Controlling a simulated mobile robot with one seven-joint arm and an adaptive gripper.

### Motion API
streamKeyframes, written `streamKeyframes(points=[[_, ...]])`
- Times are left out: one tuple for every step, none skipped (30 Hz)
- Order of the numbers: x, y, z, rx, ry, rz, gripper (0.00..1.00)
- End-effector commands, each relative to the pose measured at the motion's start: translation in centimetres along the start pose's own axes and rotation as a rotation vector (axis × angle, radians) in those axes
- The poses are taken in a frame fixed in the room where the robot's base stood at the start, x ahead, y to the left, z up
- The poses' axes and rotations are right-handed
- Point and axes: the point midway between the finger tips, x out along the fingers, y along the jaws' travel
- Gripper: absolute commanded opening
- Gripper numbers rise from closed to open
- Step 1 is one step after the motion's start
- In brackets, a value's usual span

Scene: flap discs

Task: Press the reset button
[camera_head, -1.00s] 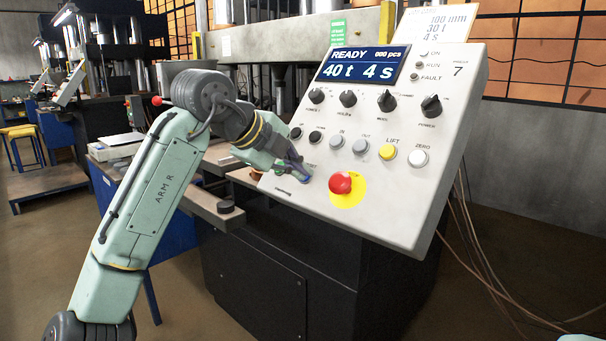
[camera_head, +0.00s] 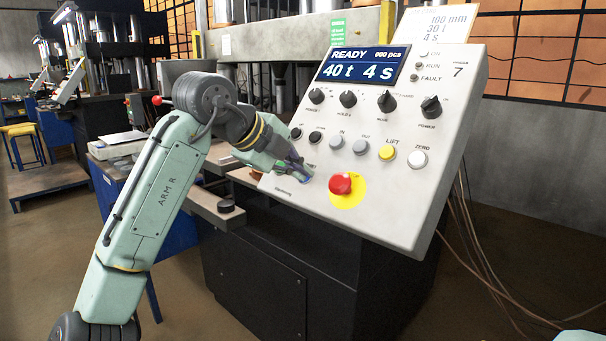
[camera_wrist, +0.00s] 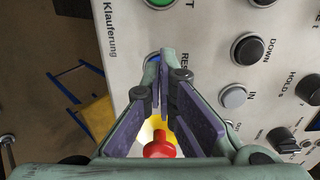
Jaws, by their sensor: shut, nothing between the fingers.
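The reset button (camera_wrist: 152,57) shows in the wrist view as a blue sliver beside its partly covered label, mostly hidden behind my fingertips. My gripper (camera_wrist: 168,53) is shut and empty, with its tips over the button's right part. I cannot tell whether they touch it. The panel's display (camera_head: 361,65) reads READY, 40 t, 4 s.
A red emergency stop (camera_head: 341,183) on a yellow disc sits close to my gripper's right; it also shows between my fingers in the wrist view (camera_wrist: 160,148). Above are a grey IN button (camera_head: 336,142), a yellow LIFT button (camera_head: 387,152), a white ZERO button (camera_head: 418,158) and several knobs.

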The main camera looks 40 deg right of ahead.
Motion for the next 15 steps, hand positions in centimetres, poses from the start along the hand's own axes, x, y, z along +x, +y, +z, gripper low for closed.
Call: streamKeyframes(points=[[-0.2,-0.1,0.0,0.000,0.001,0.001,0.00],[-0.5,-0.1,0.0,0.000,0.001,0.000,0.00],[-0.8,-0.1,0.0,0.000,0.001,0.000,0.00],[-1.1,-0.1,0.0,0.000,0.001,0.000,0.00],[-1.3,-0.2,0.0,0.000,0.001,0.000,0.00],[-1.7,-0.1,0.0,0.000,0.001,0.000,0.00],[-1.9,-0.1,0.0,0.000,0.001,0.000,0.00],[-2.1,-0.1,0.0,0.000,0.001,0.000,0.00],[-2.4,-0.1,0.0,0.000,0.001,0.000,0.00],[-2.7,-0.1,0.0,0.000,0.001,0.000,0.00],[-2.9,-0.1,0.0,0.000,0.000,0.000,0.00],[-3.2,-0.2,0.0,-0.001,0.000,0.000,0.00],[-3.5,-0.2,0.0,-0.001,0.000,0.000,0.00],[-3.8,-0.1,0.0,-0.001,0.000,0.000,0.00],[-4.1,-0.1,0.0,-0.001,0.000,0.000,0.00]])
